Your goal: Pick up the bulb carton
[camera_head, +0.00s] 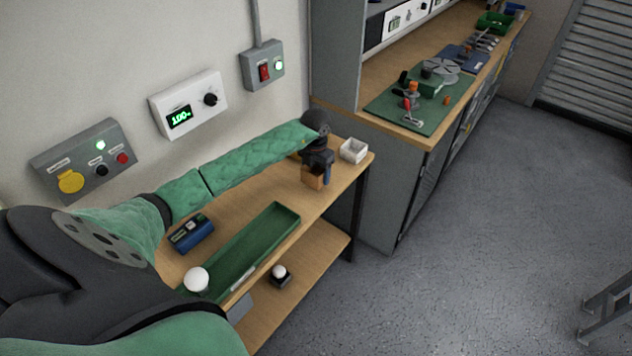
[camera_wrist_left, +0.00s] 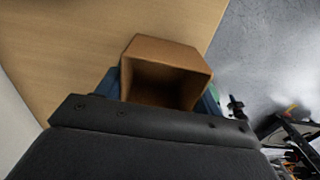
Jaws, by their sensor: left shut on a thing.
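The bulb carton (camera_head: 314,181) is a small brown cardboard box at the far end of the wooden bench. In the left wrist view the carton (camera_wrist_left: 165,75) shows an open side facing the camera, and its inside looks empty. My left gripper (camera_head: 318,172) reaches it from above and is shut on it, with blue fingers on both sides of the carton in the wrist view (camera_wrist_left: 163,92). I cannot tell whether the carton touches the bench. My right gripper is not in view.
A white open box (camera_head: 354,150) stands close beside the gripper at the bench end. A long green tray (camera_head: 262,240), a blue device (camera_head: 191,232) and a white bulb (camera_head: 196,280) are nearer. Another bulb (camera_head: 279,271) is on the lower shelf. Control boxes line the wall.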

